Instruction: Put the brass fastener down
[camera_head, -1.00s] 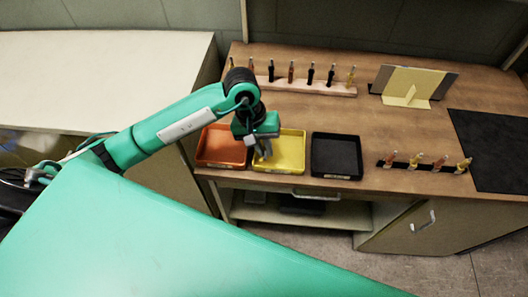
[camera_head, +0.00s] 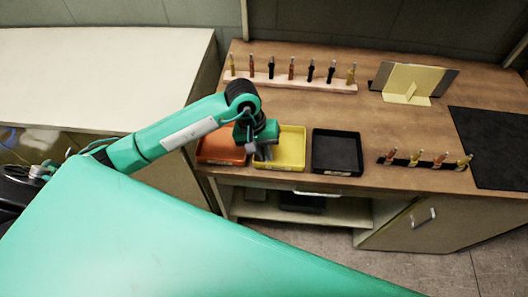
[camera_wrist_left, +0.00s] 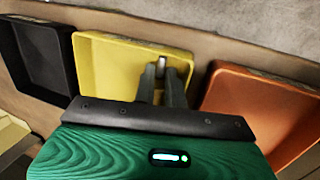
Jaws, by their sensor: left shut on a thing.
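My left gripper (camera_head: 263,154) is over the left part of the yellow tray (camera_head: 291,150), fingers pointing down. In the left wrist view its fingers (camera_wrist_left: 161,72) are shut on a small, pale metallic piece (camera_wrist_left: 161,62), taken to be the brass fastener. Only its end shows between the fingertips, so its colour is hard to tell. The yellow tray (camera_wrist_left: 115,62) lies behind the fingers in that view. I cannot tell whether the piece touches the tray floor. My right gripper is not in view.
An orange tray (camera_head: 215,148) stands left of the yellow one and a black tray (camera_head: 337,152) right. A wooden rack (camera_head: 300,86) of upright drivers is at the back. A black strip (camera_head: 425,165) holds more, near a yellow stand (camera_head: 410,85) and a dark mat (camera_head: 495,140).

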